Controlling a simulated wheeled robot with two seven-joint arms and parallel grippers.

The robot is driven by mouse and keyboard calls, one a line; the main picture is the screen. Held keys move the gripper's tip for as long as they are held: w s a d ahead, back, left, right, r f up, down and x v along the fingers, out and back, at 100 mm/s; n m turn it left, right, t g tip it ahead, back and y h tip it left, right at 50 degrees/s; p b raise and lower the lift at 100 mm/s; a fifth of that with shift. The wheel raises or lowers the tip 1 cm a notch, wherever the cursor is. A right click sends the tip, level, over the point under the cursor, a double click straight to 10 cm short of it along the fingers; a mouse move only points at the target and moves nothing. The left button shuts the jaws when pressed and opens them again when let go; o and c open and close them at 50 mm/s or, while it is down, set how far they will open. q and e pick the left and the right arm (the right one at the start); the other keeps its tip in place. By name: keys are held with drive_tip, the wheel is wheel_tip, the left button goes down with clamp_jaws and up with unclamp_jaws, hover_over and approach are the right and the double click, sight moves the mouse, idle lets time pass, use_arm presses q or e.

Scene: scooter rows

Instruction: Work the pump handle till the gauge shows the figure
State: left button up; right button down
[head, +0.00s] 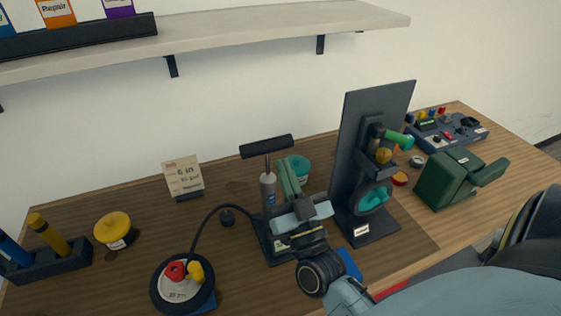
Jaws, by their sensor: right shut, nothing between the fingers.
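The pump stands on the table with a black T-shaped handle (266,147) raised on a thin rod above its grey cylinder (268,188). A dark hose runs from it to a small black-tyred wheel (158,291) at lower left. A small pale face, perhaps the gauge (281,243), shows low at the pump's base, partly covered by my gripper; I cannot read it. A card (184,175) behind carries handwritten lines, too small to read surely. My right gripper (287,169) is shut and empty, its fingers just right of the cylinder, below the handle in the picture. My left gripper is out of view.
A dark upright stand (362,130) with a green-handled part rises close right of my gripper. A green device (452,178) and a control box (448,131) lie farther right. A yellow-lidded pot (114,228) sits left. A shelf (240,37) overhangs the back.

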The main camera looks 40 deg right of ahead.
wheel_tip(320, 180, up, 5)
drive_tip(key=p, duration=0.3)
hover_over(271, 146)
drive_tip(key=s, duration=0.2)
drive_tip(key=f, duration=0.2)
drive_tip(key=a+f, duration=0.1)
drive_tip(key=shift+w+f+b, duration=0.1)
drive_tip(key=shift+w+b, duration=0.3)
drive_tip(key=shift+d+f, duration=0.1)
drive_tip(key=shift+f, duration=0.55)
wheel_tip(271, 146, down, 9)
drive_tip(key=b, duration=0.5)
drive_tip(key=shift+r+b, duration=0.2)
drive_tip(key=shift+b, duration=0.2)
drive_tip(key=shift+r, duration=0.2)
